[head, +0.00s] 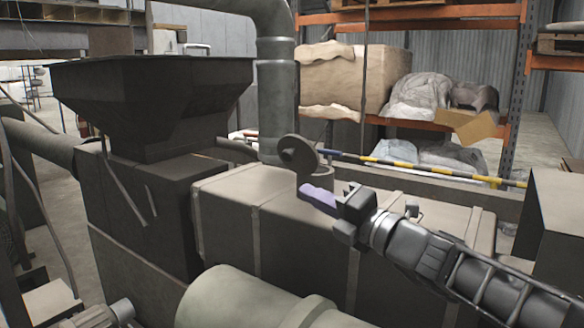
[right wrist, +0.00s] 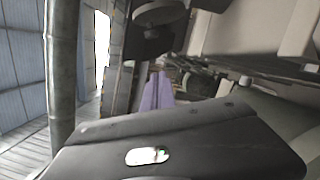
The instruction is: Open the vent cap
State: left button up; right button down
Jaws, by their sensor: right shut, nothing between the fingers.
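The vent cap (head: 298,152) is a round dark grey disc. It stands tilted up above a short vent pipe (head: 322,177) on top of the long box-shaped machine. My right gripper (head: 318,198) has purple fingers that are closed together and empty. Its fingertips are just in front of the vent pipe, below the cap; whether they touch the pipe I cannot tell. In the right wrist view the purple fingers (right wrist: 157,92) point up the picture, and the round cap (right wrist: 160,14) shows beyond them near the top edge. My left gripper is in neither view.
The box-shaped machine (head: 300,240) lies under my right arm. A thick vertical pipe (head: 277,95) rises behind the cap, and a dark hopper (head: 150,100) stands left. A yellow-black bar (head: 420,170) runs behind. A large cylinder (head: 245,300) fills the front.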

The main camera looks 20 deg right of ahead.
jog(key=w+a+r+p, duration=0.1)
jog(key=w+r+p, duration=0.1)
jog(key=w, duration=0.8)
jog(key=shift+a+r+p, duration=0.15)
jog(key=shift+r+p, duration=0.1)
jog(key=shift+p, duration=0.45)
jog(key=shift+w+d+r+p, duration=0.25)
jog(key=shift+r+p, duration=0.25)
jog(key=shift+p, duration=0.2)
jog(key=shift+w+d+r+p, duration=0.3)
jog(key=shift+r+p, duration=0.2)
jog(key=shift+p, duration=0.2)
jog(key=shift+w+d+r+p, duration=0.25)
jog(key=shift+r+p, duration=0.25)
jog(key=shift+p, duration=0.2)
